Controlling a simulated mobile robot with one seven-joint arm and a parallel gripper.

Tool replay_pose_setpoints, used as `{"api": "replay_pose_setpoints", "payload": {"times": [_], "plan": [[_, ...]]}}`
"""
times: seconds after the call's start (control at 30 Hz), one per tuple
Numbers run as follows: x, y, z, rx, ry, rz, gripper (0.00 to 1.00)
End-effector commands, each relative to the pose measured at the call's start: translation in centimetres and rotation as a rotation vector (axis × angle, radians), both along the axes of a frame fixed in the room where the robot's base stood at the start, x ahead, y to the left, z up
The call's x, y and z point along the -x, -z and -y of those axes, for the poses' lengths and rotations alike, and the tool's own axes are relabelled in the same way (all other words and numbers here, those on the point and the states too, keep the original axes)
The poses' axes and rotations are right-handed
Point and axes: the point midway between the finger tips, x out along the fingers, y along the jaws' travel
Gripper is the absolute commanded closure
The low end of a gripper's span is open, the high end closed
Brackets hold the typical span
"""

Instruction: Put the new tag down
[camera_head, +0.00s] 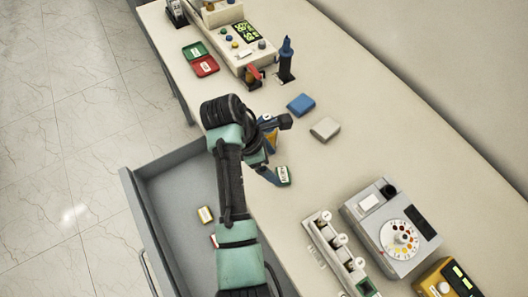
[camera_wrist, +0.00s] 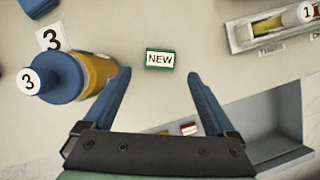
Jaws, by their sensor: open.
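The new tag (camera_wrist: 160,59) is a small green-edged block with a white label reading NEW. In the wrist view it lies on the bench top, just beyond and between the fingertips, apart from both. In the head view the tag (camera_head: 283,175) is close to the bench's front edge, beside the fingers. My gripper (camera_wrist: 159,76) is open and empty, with blue fingers on either side of the gap. In the head view my gripper (camera_head: 270,174) is partly hidden by my arm.
A yellow cylinder with a blue cap (camera_wrist: 58,77) marked 3 stands close by the left finger. An open grey drawer (camera_head: 176,190) holds small tags. Blue (camera_head: 301,104) and grey (camera_head: 325,129) blocks lie behind. A dial device (camera_head: 391,228) and a compartment tray (camera_head: 340,254) are right.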

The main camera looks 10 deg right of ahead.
Motion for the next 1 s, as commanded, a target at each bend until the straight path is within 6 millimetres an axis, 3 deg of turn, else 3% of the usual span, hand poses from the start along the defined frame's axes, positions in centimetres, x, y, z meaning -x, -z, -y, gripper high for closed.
{"api": "replay_pose_setpoints", "payload": {"times": [0.23,0.53,0.67,0.77,0.83,0.9,0.97,1.0], "plan": [[-0.1,-4.2,-1.8,0.001,-0.001,0.002,0.09],[0.0,-5.7,-2.4,0.000,0.001,0.002,0.09],[-1.7,-7.0,-2.4,-0.015,0.038,0.117,0.09],[-5.1,-10.4,-2.5,-0.065,0.124,0.367,0.09],[-8.1,-14.5,-2.7,-0.139,0.208,0.609,0.09],[-10.5,-19.9,-3.1,-0.249,0.296,0.871,0.09],[-11.9,-25.0,-3.5,-0.368,0.365,1.084,0.09],[-12.3,-28.5,-3.7,-0.458,0.406,1.217,0.09]]}}
